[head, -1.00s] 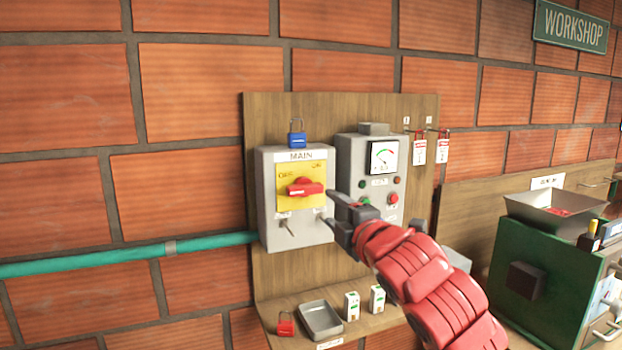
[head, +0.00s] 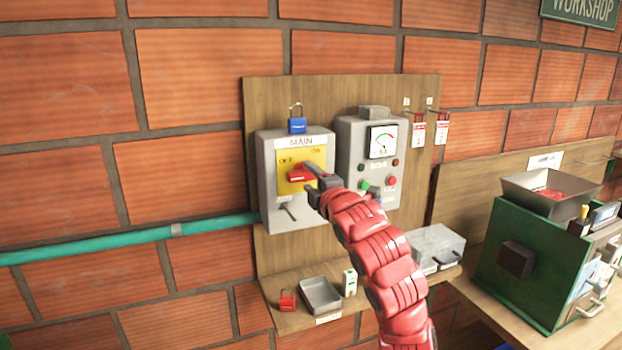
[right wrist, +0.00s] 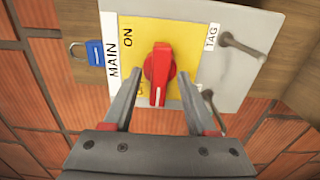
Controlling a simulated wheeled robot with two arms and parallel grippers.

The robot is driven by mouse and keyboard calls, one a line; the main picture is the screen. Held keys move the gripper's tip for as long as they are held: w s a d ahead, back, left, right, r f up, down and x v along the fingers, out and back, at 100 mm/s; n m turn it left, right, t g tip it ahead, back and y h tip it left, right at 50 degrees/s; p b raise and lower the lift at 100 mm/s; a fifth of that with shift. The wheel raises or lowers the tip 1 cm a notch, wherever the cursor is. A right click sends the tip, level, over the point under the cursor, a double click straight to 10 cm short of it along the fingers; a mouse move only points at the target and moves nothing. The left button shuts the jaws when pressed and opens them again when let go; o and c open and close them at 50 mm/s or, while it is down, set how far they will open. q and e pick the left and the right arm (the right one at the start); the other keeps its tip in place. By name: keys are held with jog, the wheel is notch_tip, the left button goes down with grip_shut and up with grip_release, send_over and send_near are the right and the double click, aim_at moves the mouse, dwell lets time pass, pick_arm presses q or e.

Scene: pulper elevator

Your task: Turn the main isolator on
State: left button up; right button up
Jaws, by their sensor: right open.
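The main isolator is a grey box (head: 268,190) on a wooden board, with a yellow plate (head: 288,184) and a red rotary knob (head: 298,174). The right wrist view shows the red knob (right wrist: 160,72) too, its white-marked end pointing down, away from the ON label and toward the OFF side. My right gripper (head: 312,182) is in front of the knob. In the right wrist view its open fingers (right wrist: 159,88) are to either side of the knob's lower end, with gaps visible; contact is not evident. The OFF label is partly hidden by a finger.
A blue padlock (head: 297,124) hangs above the isolator. A grey panel with a gauge (head: 383,141) and buttons is just to its right. Below is a shelf with a red padlock (head: 287,300) and a grey tray (head: 320,294). A green machine (head: 530,262) stands at right.

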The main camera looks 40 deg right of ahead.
grip_shut()
jog(key=shift+f+m+b, duration=0.25)
jog(key=shift+m+b, duration=0.35)
jog(key=shift+b, duration=0.25)
jog(key=m+b, duration=1.2)
jog(key=b, duration=0.2)
jog(key=shift+f, duration=0.1)
jog(key=m+b, duration=0.2)
jog(key=m, duration=0.1)
jog(key=shift+b, duration=0.35)
jog(key=shift+r+m+b, duration=0.2)
jog(key=shift+m+b, duration=0.5)
jog(key=shift+m, duration=0.3)
